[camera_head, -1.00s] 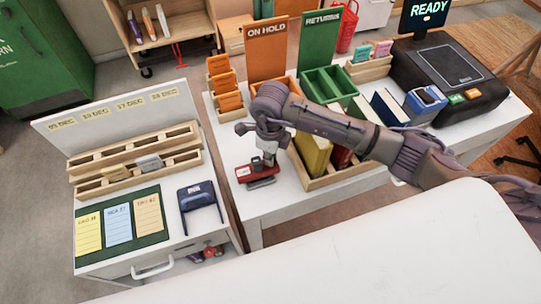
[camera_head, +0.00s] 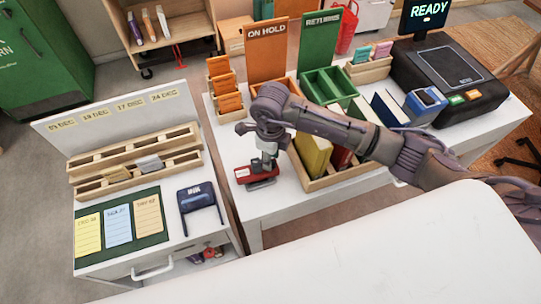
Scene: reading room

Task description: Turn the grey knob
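A small red device (camera_head: 243,175) with grey parts lies on the white table, left of the wooden book bin. My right gripper (camera_head: 267,158) points down from above at its right half, touching or very close to it. A light grey piece shows at the fingertips. I cannot tell whether it is the grey knob or part of the gripper, and the fingers hide most of the device's top. Whether the fingers are open or shut is too small to tell. My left gripper is not in view.
The wooden bin (camera_head: 322,181) with upright books stands close right of the gripper, under my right forearm. The orange holder (camera_head: 228,101) stands behind. The table's front left is clear.

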